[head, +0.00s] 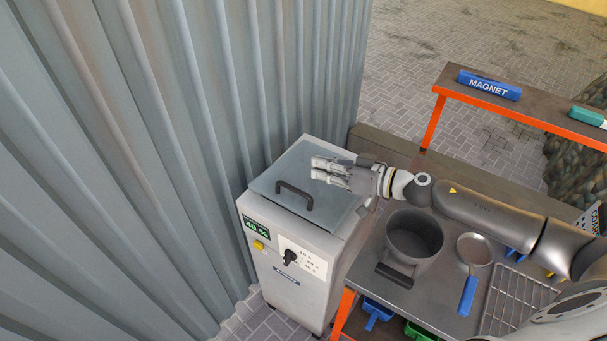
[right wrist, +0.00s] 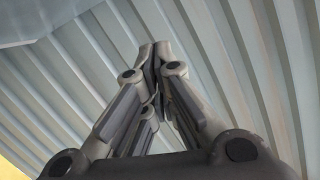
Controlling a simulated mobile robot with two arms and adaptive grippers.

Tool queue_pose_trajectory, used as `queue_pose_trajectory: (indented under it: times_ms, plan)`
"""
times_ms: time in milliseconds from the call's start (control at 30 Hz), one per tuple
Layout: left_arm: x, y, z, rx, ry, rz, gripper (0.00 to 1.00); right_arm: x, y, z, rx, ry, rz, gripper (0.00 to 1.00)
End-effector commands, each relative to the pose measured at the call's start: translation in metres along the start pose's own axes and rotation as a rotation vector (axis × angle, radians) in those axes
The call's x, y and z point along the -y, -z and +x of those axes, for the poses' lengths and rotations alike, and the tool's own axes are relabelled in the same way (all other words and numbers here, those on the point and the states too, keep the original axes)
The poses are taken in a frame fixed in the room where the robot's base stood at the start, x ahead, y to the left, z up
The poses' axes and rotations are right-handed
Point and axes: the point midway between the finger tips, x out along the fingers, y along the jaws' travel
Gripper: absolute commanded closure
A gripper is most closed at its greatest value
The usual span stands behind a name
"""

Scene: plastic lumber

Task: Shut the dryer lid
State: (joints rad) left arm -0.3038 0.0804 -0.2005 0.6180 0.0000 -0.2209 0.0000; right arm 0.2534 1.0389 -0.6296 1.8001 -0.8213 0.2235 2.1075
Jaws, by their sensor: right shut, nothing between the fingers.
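The dryer (head: 285,265) is a pale grey box against the corrugated wall, with a green display and a dark knob on its front. Its grey lid (head: 275,178) lies flat or nearly flat over the top, and the dark bar handle (head: 294,194) shows on it. I cannot tell whether a thin gap is left under the lid. My right gripper (head: 316,168) is over the back part of the lid, shut and empty, behind the handle; contact is unclear. In the right wrist view the fingers (right wrist: 158,60) are together. My left gripper is not in view.
A bench right of the dryer holds a dark pot (head: 414,236), a strainer with a blue handle (head: 469,290) and a wire rack (head: 512,300). A raised shelf carries a blue MAGNET box (head: 489,85). The corrugated wall (head: 180,130) stands close on the left.

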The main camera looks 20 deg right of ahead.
Motion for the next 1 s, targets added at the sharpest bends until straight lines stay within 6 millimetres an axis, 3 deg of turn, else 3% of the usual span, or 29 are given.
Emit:
queue_pose_trajectory:
  times_ms: [100,267,300,500,1000]
  plan:
    - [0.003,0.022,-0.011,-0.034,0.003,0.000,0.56,0.003,0.004,0.021,-0.003,0.003,0.001,1.00]
    - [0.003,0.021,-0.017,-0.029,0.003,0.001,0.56,0.002,0.003,0.045,-0.001,0.003,0.001,1.00]
    - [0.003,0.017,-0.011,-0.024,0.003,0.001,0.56,0.001,-0.012,0.046,0.003,0.002,0.006,1.00]
    - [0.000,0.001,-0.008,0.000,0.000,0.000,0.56,0.001,-0.033,0.050,0.000,0.001,0.004,1.00]
    - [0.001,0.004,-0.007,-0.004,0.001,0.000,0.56,0.000,-0.040,0.051,0.001,0.000,0.001,1.00]
